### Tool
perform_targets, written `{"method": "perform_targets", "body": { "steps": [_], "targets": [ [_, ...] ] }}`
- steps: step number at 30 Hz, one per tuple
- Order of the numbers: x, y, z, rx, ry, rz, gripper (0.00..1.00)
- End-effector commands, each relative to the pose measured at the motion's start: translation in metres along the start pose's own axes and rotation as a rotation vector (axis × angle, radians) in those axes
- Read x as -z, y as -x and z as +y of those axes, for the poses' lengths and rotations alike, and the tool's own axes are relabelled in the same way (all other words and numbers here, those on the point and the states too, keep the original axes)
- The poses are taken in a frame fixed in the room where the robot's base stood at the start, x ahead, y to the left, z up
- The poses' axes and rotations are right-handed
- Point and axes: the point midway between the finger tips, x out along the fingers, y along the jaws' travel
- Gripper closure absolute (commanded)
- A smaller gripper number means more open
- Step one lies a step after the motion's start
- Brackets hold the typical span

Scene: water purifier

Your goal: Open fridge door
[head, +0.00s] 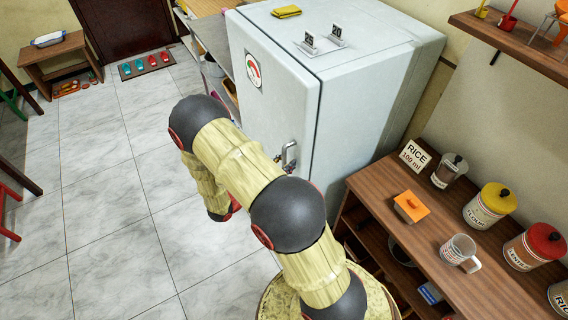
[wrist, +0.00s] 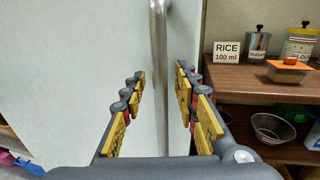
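The white fridge (head: 370,90) stands at the back centre in the head view. Its front door (head: 262,100) looks shut, with a round dial sticker on it. A metal bar handle (head: 290,153) sits low near the door's right edge. In the wrist view the door (wrist: 75,60) fills the left, and the handle (wrist: 158,50) runs vertically. My gripper (wrist: 161,75) is open, its yellow-padded fingers on either side of the handle, with visible gaps. I cannot tell how deep the handle sits between them. In the head view my arm hides most of the gripper.
A wooden shelf unit (head: 480,275) with canisters, a mug and a rice sign (head: 414,155) stands close to the fridge's right. Small number cards (head: 322,40) and a yellow cloth (head: 286,11) lie on the fridge top. The tiled floor (head: 110,210) to the left is mostly clear.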

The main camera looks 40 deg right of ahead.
Motion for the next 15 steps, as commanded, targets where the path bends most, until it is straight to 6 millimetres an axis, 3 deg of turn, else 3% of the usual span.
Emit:
{"method": "perform_targets", "body": {
  "steps": [7,15],
  "targets": [
    [-0.0002,-0.0008,0.0,0.0,0.0,0.0,0.7],
    [-0.0002,-0.0006,0.0,0.0,0.0,0.0,0.85]
  ]
}}
